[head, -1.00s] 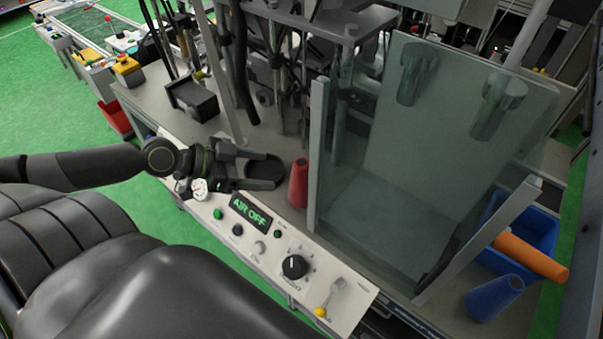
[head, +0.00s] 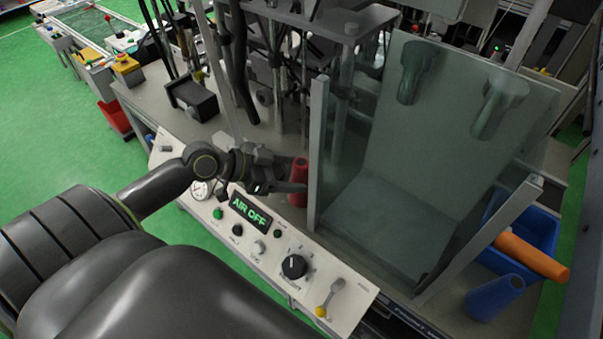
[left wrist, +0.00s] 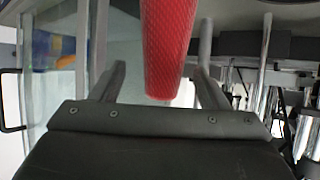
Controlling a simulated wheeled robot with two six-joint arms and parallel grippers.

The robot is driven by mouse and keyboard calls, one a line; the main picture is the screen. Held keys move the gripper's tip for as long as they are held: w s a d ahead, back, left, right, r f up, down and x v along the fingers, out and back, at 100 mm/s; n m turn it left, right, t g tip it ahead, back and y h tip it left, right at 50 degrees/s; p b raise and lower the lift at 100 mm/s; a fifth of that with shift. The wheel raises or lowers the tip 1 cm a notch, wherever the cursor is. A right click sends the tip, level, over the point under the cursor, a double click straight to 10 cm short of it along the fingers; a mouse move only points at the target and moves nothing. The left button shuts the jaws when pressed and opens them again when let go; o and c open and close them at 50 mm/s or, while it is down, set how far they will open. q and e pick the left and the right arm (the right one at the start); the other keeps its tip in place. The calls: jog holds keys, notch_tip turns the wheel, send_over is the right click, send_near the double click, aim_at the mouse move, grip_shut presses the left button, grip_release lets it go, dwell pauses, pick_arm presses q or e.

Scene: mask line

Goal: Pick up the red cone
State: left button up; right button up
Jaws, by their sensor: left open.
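The red cone (head: 298,181) stands on the machine's table, just left of the glass guard's metal post. My left gripper (head: 296,174) is open, with its fingers reaching to the cone in the head view. In the left wrist view the cone (left wrist: 168,45) fills the upper middle, between the two spread fingers (left wrist: 160,85). A gap shows on each side of it, so it is not clamped. Part of the cone is hidden behind the fingers in the head view. My right gripper is not in view.
The glass guard (head: 390,200) stands close right of the cone. The control panel (head: 265,250) with knobs and an "AIR OFF" display lies in front. A blue cone (head: 494,298), an orange cylinder (head: 532,256) and a blue bin (head: 535,228) are at the right.

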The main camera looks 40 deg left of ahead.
aim_at(308, 173)
pick_arm(q)
jog(key=shift+w+d+f+p, duration=0.2)
jog(key=shift+w+d+p, duration=0.15)
jog(key=shift+w, duration=0.2)
jog(key=p+x, duration=0.1)
jog(key=x, duration=0.1)
jog(key=shift+w+d+f, duration=0.1)
jog(key=shift+w+f, duration=0.05)
jog(key=shift+w, duration=0.15)
jog(key=shift+w+d+f, duration=0.3)
jog(key=shift+w+f, duration=0.05)
jog(key=shift+w, duration=0.05)
jog(key=c, duration=1.2)
